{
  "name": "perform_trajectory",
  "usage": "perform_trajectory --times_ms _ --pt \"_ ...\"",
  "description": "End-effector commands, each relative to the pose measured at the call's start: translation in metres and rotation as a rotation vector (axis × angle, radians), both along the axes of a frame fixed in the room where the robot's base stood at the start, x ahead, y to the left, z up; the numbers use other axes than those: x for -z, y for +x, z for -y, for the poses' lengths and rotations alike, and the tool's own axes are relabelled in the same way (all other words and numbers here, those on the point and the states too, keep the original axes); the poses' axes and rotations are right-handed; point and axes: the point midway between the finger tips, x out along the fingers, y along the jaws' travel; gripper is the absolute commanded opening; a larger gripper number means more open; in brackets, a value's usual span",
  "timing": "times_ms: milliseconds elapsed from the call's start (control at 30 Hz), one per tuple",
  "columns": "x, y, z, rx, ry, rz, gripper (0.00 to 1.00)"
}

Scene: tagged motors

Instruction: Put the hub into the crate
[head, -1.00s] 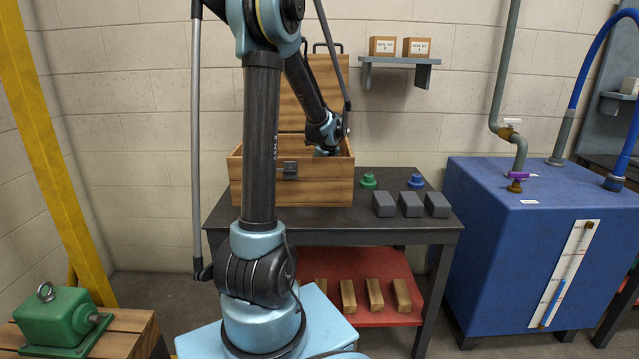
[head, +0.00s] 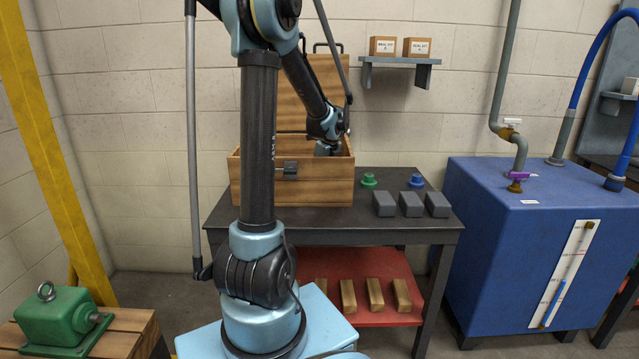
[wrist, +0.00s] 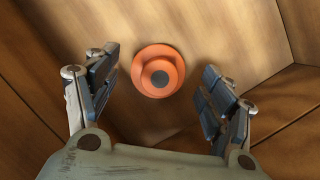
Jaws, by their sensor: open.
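An orange round hub (wrist: 140,71) with a dark centre shows in the wrist view, lying on the wooden floor inside the crate. The wooden crate (head: 325,185) stands on the dark table with its lid up against the wall. My gripper (wrist: 158,98) is open, its two fingers spread apart with the hub beyond and between them, not gripped. In the head view my gripper reaches down into the crate's right part. Its fingertips and the hub are hidden behind the crate's front wall there.
A green hub (head: 369,181) and a blue hub (head: 416,181) stand on the dark table (head: 330,228) right of the crate, behind several grey blocks (head: 411,204). A wall shelf (head: 398,62) holds two small boxes. A blue tank (head: 500,260) stands at the right.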

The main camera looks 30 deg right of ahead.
Motion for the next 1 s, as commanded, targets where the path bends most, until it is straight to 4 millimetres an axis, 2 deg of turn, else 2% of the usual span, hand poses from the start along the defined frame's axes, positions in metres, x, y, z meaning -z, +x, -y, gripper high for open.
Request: perform_trajectory --times_ms 300,500,700,1000 --pt "-0.057 -0.016 0.004 0.001 0.000 0.000 0.75" --pt "-0.083 -0.023 0.006 0.002 0.000 0.000 0.75" --pt "-0.095 -0.026 0.007 0.001 -0.001 0.000 0.75" --pt "-0.096 -0.026 0.007 0.001 0.000 0.000 0.75"
